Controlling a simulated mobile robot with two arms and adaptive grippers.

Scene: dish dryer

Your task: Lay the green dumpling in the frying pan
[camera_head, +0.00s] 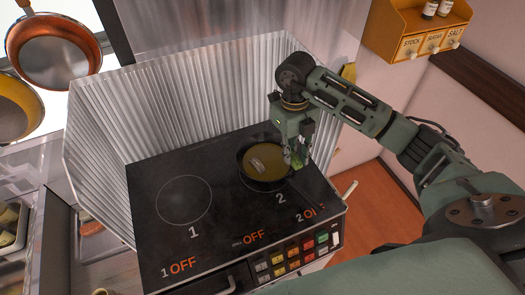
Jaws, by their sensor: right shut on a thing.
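The dark frying pan (268,178) rests on burner 2 of the black stove, with a brownish-yellow inside. My right gripper (297,160) points down over the pan's right rim. It is shut on a small green thing, which looks like the green dumpling (297,163); the fingers hide most of it. I cannot tell whether the dumpling touches the pan. A small pale patch (258,164) shows inside the pan, perhaps a reflection or a piece of food. My left gripper is out of view.
The black stove (150,225) has an empty burner 1 on the left and buttons in front. A corrugated metal screen (190,100) stands behind it. Pans (55,50) hang at upper left. A spice shelf (415,28) hangs at upper right.

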